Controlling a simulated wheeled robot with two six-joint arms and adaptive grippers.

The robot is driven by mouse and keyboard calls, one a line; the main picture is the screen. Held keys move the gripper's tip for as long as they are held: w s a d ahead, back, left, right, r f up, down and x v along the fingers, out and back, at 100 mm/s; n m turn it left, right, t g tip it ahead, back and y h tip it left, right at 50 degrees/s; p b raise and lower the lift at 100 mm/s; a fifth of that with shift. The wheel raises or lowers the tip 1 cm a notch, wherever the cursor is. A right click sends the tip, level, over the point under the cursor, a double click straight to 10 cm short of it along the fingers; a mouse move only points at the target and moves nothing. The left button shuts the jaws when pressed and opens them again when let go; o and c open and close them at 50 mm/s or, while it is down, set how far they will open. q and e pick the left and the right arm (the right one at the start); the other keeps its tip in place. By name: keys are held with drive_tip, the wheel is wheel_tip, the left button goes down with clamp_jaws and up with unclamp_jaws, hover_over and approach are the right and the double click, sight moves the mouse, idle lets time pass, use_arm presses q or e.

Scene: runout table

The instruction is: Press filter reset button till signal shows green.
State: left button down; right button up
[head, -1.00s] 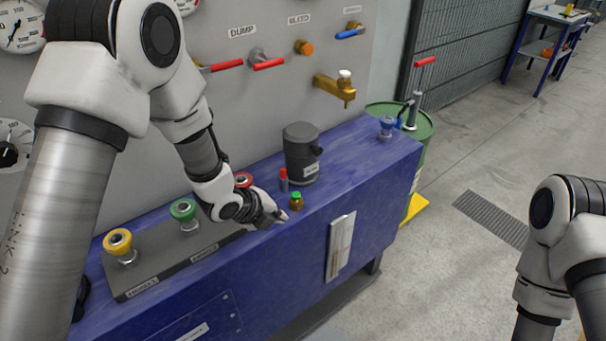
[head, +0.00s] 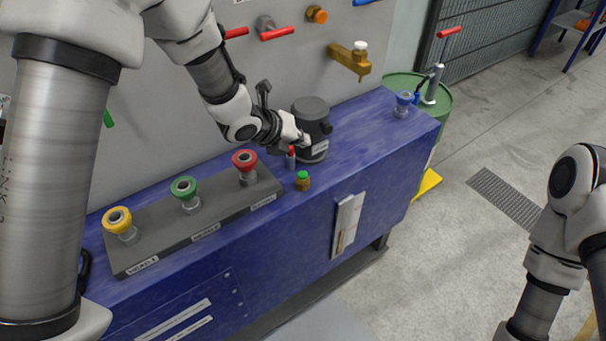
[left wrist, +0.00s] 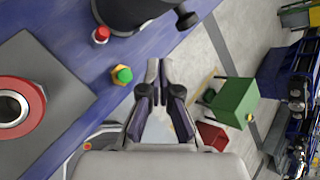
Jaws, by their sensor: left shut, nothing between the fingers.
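A dark grey canister (head: 311,116) with an unreadable label stands on the blue bench. Beside its base is a small grey post with a red top (head: 291,157), which also shows in the left wrist view (left wrist: 101,35). A small brass fitting with a green top (head: 302,181) stands nearer the bench's front edge and shows in the left wrist view (left wrist: 122,75). I cannot tell which is the filter reset button or the signal. My left gripper (head: 305,139) is shut and empty, in front of the canister and above the red-topped post. My right gripper is out of view.
Yellow (head: 117,219), green (head: 184,188) and red (head: 244,160) mushroom buttons stand on a grey panel to the left. A brass tap (head: 350,60) juts from the wall above. A blue knob (head: 403,103) stands at the bench's right end, beside a green drum (head: 440,112).

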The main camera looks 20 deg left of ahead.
sight(300, 175)
use_arm(q)
wheel_tip(300, 175, down, 7)
drive_tip(key=b, duration=0.4)
drive_tip(key=shift+r, duration=0.1)
drive_tip(key=shift+f+b, duration=0.45)
drive_tip(key=shift+b, duration=0.3)
idle(0.4)
drive_tip(key=shift+f+b, duration=0.35)
drive_tip(key=shift+b, duration=0.2)
drive_tip(key=shift+f+b, duration=0.5)
drive_tip(key=shift+b, duration=0.1)
idle(0.5)
drive_tip(key=shift+s, duration=0.1)
drive_tip(key=shift+r+p, duration=0.6)
drive_tip(key=shift+r, duration=0.35)
